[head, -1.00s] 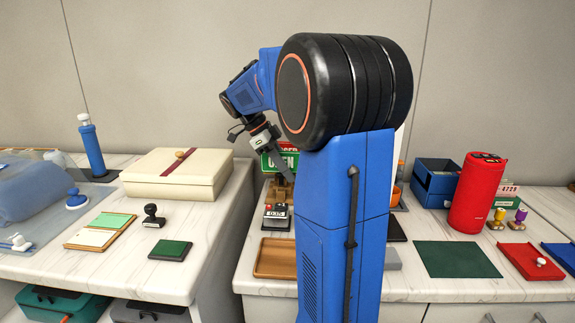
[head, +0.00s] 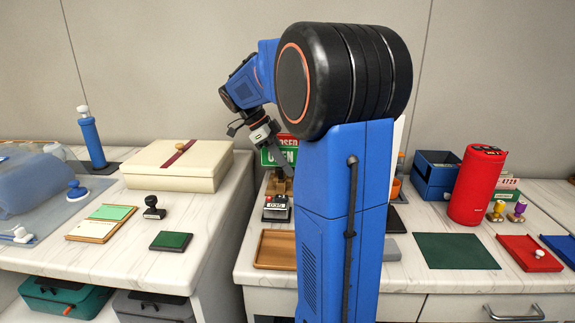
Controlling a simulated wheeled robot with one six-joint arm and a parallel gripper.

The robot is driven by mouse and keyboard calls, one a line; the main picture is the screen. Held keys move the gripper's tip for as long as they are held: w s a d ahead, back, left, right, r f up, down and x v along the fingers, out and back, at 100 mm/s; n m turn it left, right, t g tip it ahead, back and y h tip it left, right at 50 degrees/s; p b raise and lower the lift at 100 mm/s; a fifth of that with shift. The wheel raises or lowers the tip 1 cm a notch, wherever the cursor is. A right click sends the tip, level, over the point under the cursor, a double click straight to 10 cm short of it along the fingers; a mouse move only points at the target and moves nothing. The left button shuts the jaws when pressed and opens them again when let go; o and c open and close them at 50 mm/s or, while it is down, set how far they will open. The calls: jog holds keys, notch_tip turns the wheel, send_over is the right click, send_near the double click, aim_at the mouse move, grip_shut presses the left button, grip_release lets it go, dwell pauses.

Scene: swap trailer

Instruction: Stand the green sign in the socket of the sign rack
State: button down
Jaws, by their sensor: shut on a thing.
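The green sign (head: 270,158) with white "OPEN" lettering shows left of my arm. A red strip reading "CLOSED" (head: 287,141) is just above it. My gripper (head: 284,166) reaches down in front of the sign and is shut on it. My arm hides the sign's right side and part of the gripper. A wooden stand (head: 280,186), which looks like the sign rack, is directly below the sign. I cannot make out its socket, or whether the sign's lower edge is in it or above it.
A numbered stamp (head: 276,207) and a wooden tray (head: 275,250) are in front of the stand. A cream box (head: 177,165) is to the left. A red cylinder (head: 477,185) and a blue box (head: 436,176) are to the right. My arm blocks the middle.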

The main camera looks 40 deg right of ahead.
jog(key=shift+f, duration=1.4)
dwell(1.2)
jog(key=shift+s+f, duration=0.2)
jog(key=shift+f, duration=0.9)
dwell(1.0)
jog(key=c, duration=1.4)
grip_release()
jog(key=shift+c, duration=1.4)
jog(key=shift+o, duration=0.7)
jog(key=shift+r, duration=0.15)
